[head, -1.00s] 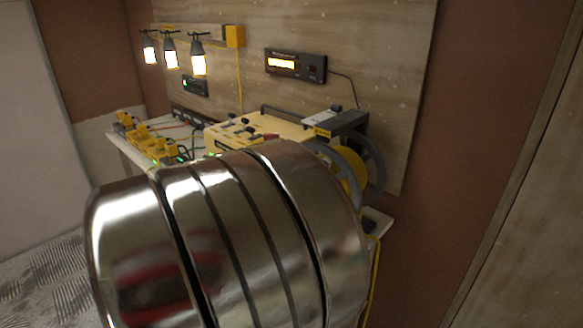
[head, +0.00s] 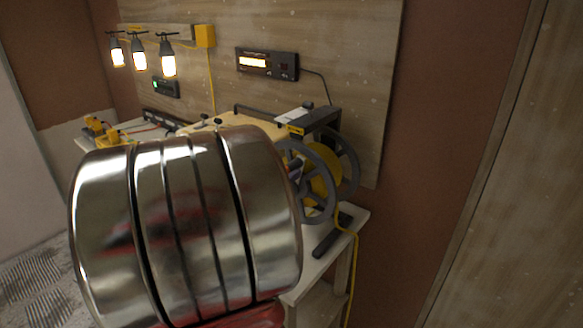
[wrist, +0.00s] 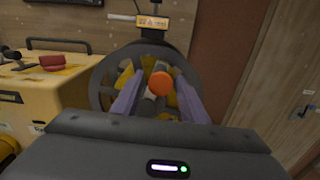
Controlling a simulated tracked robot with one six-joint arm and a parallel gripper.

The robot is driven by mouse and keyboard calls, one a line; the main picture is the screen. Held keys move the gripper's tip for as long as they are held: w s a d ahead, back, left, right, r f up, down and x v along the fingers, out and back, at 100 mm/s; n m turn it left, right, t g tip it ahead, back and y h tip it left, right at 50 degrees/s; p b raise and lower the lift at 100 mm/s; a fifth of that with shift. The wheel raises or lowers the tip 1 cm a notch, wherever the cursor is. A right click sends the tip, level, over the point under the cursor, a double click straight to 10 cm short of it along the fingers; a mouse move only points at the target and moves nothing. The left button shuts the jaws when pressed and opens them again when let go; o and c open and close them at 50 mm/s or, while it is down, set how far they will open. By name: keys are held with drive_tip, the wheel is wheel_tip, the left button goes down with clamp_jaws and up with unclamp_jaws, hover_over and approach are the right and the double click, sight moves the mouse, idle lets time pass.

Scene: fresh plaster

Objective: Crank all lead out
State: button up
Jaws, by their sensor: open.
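A cable reel (head: 322,172) with grey spoked flanges and yellow lead wound on its drum stands at the right end of the bench. Yellow lead (head: 350,262) hangs from it over the bench edge to below. In the wrist view the reel (wrist: 98,84) faces me, and an orange round crank knob (wrist: 160,83) stands out in front of it. My gripper (wrist: 157,98) is open, its two purple fingers on either side of the knob. I cannot tell whether they touch it. In the head view my shiny arm hides most of the gripper and the knob.
A yellow box (wrist: 45,98) with a red knob (wrist: 53,62) stands left of the reel. A small lit display (wrist: 153,21) sits above the reel. Three lit lamps (head: 139,55) and a display unit (head: 267,64) are on the wood panel. A dark bar (head: 331,236) lies on the bench (head: 357,214).

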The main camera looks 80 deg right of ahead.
sight(292, 166)
drive_tip(key=shift+x, duration=2.25)
drive_tip(key=shift+c, duration=0.2)
clamp_jaws()
